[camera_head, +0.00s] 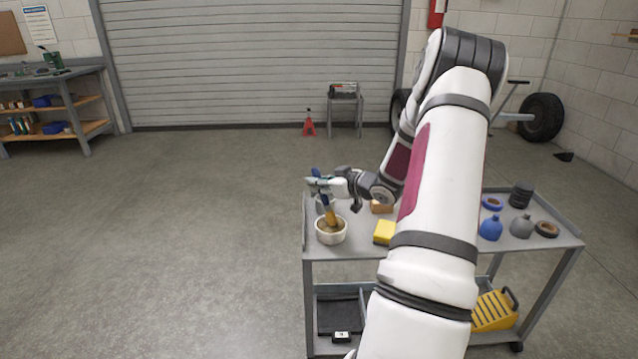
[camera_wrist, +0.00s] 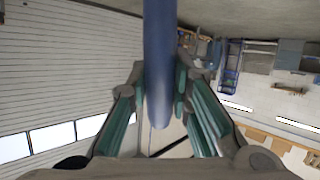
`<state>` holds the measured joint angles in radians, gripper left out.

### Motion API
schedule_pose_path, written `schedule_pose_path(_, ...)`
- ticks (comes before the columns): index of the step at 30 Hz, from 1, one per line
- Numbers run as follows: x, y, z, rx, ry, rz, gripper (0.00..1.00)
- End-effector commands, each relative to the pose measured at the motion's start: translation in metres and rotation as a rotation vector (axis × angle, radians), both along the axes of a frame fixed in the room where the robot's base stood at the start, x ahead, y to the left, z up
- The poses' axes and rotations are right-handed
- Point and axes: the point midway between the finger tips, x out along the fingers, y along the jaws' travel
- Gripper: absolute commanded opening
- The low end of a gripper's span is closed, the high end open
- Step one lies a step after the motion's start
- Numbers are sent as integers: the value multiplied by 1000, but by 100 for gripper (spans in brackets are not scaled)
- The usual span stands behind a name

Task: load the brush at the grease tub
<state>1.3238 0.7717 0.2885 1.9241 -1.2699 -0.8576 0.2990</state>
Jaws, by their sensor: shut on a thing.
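The grease tub (camera_head: 331,235) is a white round bowl with tan grease inside, at the left front of the grey cart top (camera_head: 350,250). My gripper (camera_head: 322,182) is above the tub, shut on the blue handle of the brush (camera_head: 329,211). The brush hangs down, slightly tilted, its lower end at the tub opening. Whether the bristles touch the grease I cannot tell. In the wrist view the blue brush handle (camera_wrist: 158,65) runs between my green-padded fingers (camera_wrist: 158,98). The tub is not seen there.
A yellow sponge-like block (camera_head: 384,232) and a brown block (camera_head: 381,207) lie right of the tub. Blue and grey bottles (camera_head: 491,228) and rings stand on the cart's right side. My arm hides the cart's middle. The floor left of the cart is clear.

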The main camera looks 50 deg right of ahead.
Motion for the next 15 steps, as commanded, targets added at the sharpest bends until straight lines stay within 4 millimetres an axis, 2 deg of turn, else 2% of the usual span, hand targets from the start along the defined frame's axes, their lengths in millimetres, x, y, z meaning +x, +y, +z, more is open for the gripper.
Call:
schedule_pose_path(5,0,0,6,0,1,1,0)
schedule_pose_path(15,-1,1,31,0,1,1,0)
